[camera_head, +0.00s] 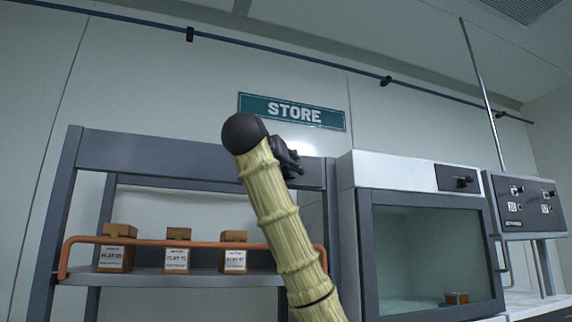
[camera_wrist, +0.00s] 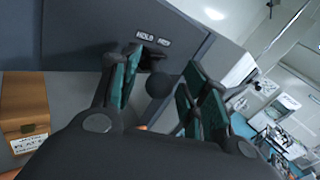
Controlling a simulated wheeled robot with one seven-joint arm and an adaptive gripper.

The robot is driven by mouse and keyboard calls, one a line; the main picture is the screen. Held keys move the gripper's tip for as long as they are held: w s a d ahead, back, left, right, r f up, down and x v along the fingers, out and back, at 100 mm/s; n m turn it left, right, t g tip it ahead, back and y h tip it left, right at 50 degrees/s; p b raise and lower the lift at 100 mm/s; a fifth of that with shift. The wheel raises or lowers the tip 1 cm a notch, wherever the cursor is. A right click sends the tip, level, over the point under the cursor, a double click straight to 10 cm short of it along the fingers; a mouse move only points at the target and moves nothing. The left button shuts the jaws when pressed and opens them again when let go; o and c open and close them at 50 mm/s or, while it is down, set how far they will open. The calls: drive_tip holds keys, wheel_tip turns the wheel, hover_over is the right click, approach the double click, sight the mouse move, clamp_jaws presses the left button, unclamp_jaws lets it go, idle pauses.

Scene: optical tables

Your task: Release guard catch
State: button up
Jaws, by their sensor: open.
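The guard catch shows in the wrist view as a dark round knob (camera_wrist: 159,85) on the grey beam of the store rack. A "HOLD" label and a second, less clear word stand above it. My gripper (camera_wrist: 167,74) is open, with its green-padded fingers to the left and right of the knob and gaps showing on both sides. I cannot tell how deep the knob sits between them. In the head view my gripper (camera_head: 286,158) is partly behind my arm at the rack's top beam, and the catch is hidden. The orange guard bar (camera_head: 190,243) runs across the shelf front.
Three brown labelled boxes stand on the shelf behind the bar: left (camera_head: 116,248), middle (camera_head: 177,251), right (camera_head: 233,252). A glass-fronted cabinet (camera_head: 425,235) stands close at the rack's right. A control panel (camera_head: 527,203) is farther right.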

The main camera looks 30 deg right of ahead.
clamp_jaws()
